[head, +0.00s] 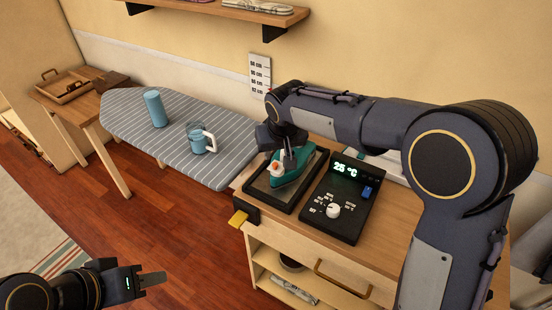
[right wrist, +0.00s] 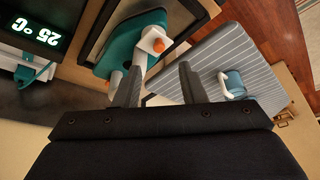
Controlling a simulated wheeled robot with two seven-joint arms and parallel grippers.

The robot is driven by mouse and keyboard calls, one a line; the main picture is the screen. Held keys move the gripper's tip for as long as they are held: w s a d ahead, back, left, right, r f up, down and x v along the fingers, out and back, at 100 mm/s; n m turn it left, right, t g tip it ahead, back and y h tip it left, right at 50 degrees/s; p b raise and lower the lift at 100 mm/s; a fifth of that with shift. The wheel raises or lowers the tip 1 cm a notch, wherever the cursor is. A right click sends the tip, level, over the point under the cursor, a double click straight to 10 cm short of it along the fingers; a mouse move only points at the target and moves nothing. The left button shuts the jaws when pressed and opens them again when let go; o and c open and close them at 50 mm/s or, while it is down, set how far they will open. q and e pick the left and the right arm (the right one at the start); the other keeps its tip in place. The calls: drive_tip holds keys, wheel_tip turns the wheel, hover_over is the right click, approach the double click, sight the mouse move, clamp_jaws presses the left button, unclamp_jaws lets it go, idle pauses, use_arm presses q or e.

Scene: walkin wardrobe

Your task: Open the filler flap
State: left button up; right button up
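A teal and white steam iron (head: 290,172) rests on a dark-framed pad on the wooden cabinet. A white part with an orange tip (head: 275,169) is at its front; it also shows in the right wrist view (right wrist: 152,40). I cannot tell whether this is the filler flap, or whether the flap is open. My right gripper (right wrist: 160,82) is open and empty, its fingers apart and pointing toward the iron; in the head view it is just above the iron.
A control box (head: 338,202) showing 25 °C stands right of the iron. An ironing board (head: 180,130) to the left holds a blue cylinder (head: 155,108) and a blue mug (head: 200,139). A yellow piece (head: 238,219) sits by the cabinet edge.

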sight(275, 164)
drive_tip(key=x, duration=0.6)
drive_tip(key=shift+f+p, duration=0.3)
drive_tip(key=shift+p, duration=0.1)
clamp_jaws()
